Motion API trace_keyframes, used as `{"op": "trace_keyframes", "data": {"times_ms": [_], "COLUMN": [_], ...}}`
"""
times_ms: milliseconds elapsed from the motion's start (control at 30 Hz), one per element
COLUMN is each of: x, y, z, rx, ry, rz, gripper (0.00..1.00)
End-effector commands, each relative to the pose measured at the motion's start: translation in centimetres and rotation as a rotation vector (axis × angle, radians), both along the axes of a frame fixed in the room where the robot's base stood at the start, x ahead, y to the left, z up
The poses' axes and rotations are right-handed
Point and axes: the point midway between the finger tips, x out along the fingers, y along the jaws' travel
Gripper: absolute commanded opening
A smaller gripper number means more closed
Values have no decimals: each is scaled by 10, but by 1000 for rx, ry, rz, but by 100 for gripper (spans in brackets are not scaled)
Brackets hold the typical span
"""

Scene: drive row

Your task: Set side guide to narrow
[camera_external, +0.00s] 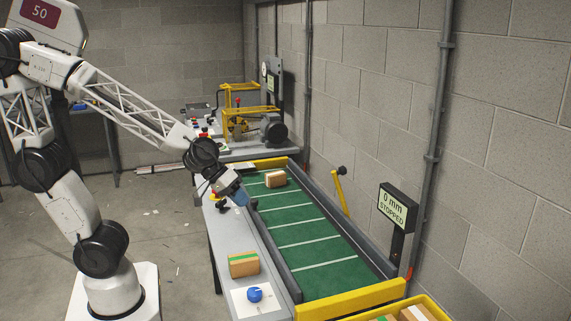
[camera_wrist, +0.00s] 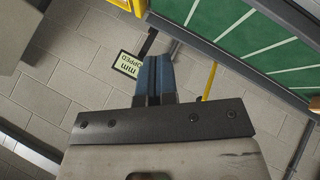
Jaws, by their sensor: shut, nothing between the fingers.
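The conveyor has a green belt (camera_external: 318,243) with white cross lines and dark side rails; the belt also shows in the wrist view (camera_wrist: 240,18). A yellow lever (camera_external: 341,192) with a black knob (camera_external: 342,170) leans beside the far rail; a yellow bar (camera_wrist: 209,82) shows in the wrist view. I cannot tell which part is the side guide. A display (camera_external: 396,207) reads "0 mm STOPPED" and shows in the wrist view (camera_wrist: 128,64). My gripper (camera_external: 240,198), with blue fingers, is shut and empty by the near rail; its fingers (camera_wrist: 153,78) are together in the wrist view.
A cardboard box (camera_external: 276,180) lies on the belt's far end. Another box (camera_external: 244,264) and a blue knob (camera_external: 255,295) on a white plate are on the grey near-side table (camera_external: 228,238). A yellow crate (camera_external: 436,307) stands at bottom right. Yellow-framed machinery (camera_external: 250,114) is behind.

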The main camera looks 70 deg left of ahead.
Motion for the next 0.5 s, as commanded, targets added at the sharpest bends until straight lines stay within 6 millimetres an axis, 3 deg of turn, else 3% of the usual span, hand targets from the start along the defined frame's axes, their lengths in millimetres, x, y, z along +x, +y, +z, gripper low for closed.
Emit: {"op": "trace_keyframes", "data": {"times_ms": [200,500], "x": [34,67], "y": [-20,-34], "z": [-20,-57], "rx": [-76,-119], "ry": [-21,-21], "rz": [164,426], "gripper": [0,0]}}
